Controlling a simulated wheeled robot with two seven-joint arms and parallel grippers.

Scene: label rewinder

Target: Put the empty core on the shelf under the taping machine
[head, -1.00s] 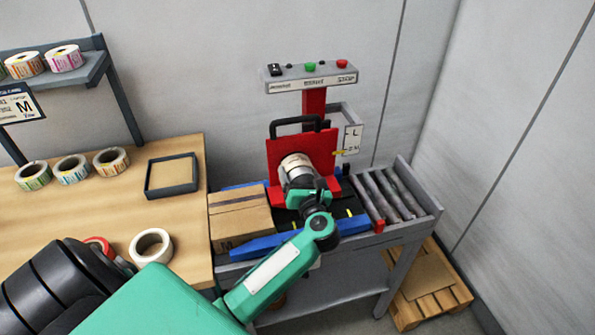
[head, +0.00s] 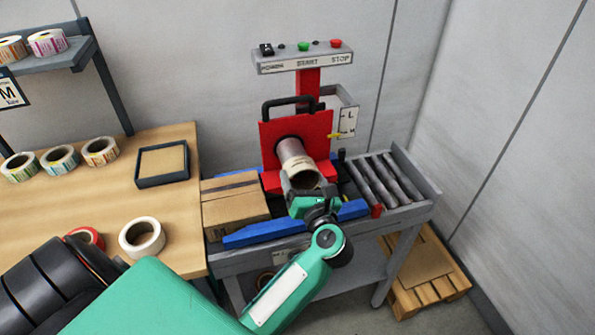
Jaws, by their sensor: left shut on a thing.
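The empty core (head: 302,168) is a short pale tube with its open end facing me, in front of the red head of the taping machine (head: 268,148). A grey metallic spindle (head: 292,150) shows behind it, sticking out of the red head. My left gripper (head: 302,188) is shut on the core from the near side and below. I cannot tell whether the core still overlaps the spindle. The shelf (head: 350,262) under the taping machine is a grey board below the bed, partly hidden by my left arm. My right gripper is not in view.
A cardboard box (head: 235,208) sits on the bed left of the core, by a blue rail (head: 265,236). Rollers (head: 378,182) are on the right. A white tape roll (head: 142,237) lies on the wooden table (head: 90,212).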

